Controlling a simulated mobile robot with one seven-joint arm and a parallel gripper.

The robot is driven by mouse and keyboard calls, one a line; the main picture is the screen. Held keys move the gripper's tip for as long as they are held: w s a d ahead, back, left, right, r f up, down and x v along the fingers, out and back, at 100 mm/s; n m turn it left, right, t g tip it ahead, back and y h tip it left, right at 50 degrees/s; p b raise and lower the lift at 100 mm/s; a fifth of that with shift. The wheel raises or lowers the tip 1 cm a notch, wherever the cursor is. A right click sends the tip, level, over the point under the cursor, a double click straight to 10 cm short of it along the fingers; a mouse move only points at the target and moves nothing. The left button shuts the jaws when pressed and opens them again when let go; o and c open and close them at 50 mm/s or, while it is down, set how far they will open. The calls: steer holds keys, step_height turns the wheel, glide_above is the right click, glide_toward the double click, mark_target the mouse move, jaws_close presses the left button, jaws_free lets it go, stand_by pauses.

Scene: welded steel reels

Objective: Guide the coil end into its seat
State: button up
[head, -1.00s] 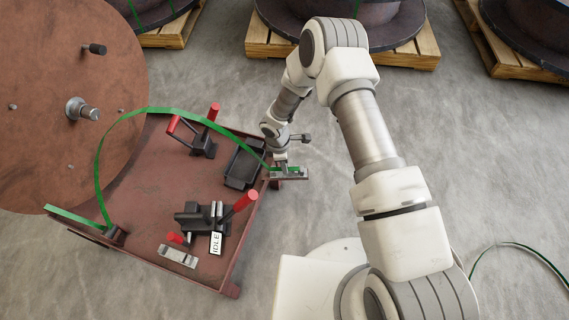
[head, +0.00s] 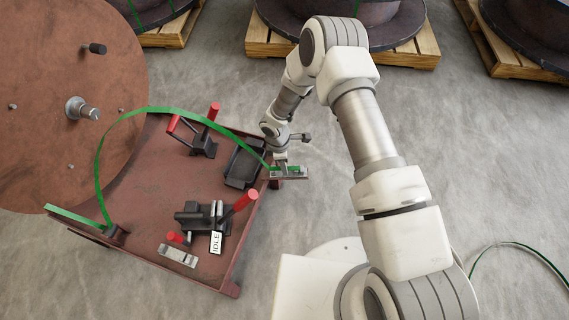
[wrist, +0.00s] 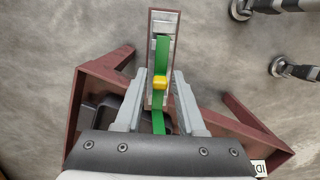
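The coil end is a green strip that arcs from the reel side over the bench (head: 150,190) to its right corner. In the wrist view the green strip (wrist: 162,52) lies along a narrow grey metal channel (wrist: 152,98) set on a brown arm, with a yellow piece (wrist: 160,83) on the strip. My gripper (wrist: 160,75) straddles the channel, one finger on each side, with visible gaps to the strip. It looks open. In the head view my gripper (head: 280,167) is small at the bench corner, and the strip's contact with the channel floor cannot be told.
A large rusty reel (head: 50,130) stands at the left. The bench carries red-handled clamps (head: 203,145), a lever device (head: 200,217) with an IDLE tag (head: 216,242), a black tray (head: 243,165) and a metal block (head: 178,255). Reels on pallets (head: 430,45) stand behind. Floor at the right is mostly open.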

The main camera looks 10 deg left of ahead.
steer(key=shift+r, duration=0.2)
steer(key=shift+a+r+p, duration=0.2)
steer(key=shift+r+p, duration=0.7)
steer(key=shift+r, duration=0.65)
steer(key=o, duration=0.6)
steer(key=shift+c, duration=0.2)
steer(key=o, duration=0.4)
